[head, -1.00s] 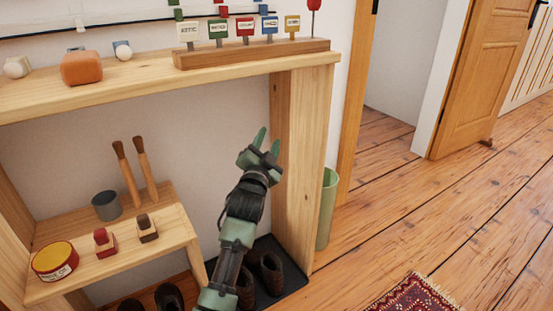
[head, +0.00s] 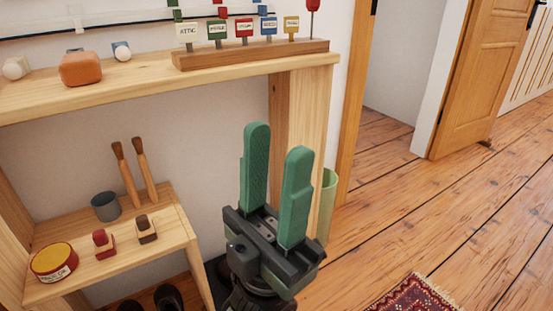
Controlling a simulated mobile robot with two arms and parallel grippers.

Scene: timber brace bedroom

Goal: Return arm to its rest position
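My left gripper (head: 274,180) is in the lower middle of the head view, close to the camera. Its two green fingers point up and stand apart, with nothing between them. It is in front of the right post of the wooden shelf unit (head: 130,88), apart from the shelf items. It hides part of that post, the dark shoe tray and part of the green bin. My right gripper is not in view.
The shelf top holds a wooden rack (head: 250,54) with several coloured tags and an orange block (head: 81,69). A low step (head: 75,285) carries a yellow tin (head: 54,262), a grey cup (head: 106,206) and brushes (head: 126,175). A green bin (head: 329,205) stands right; open floor lies beyond.

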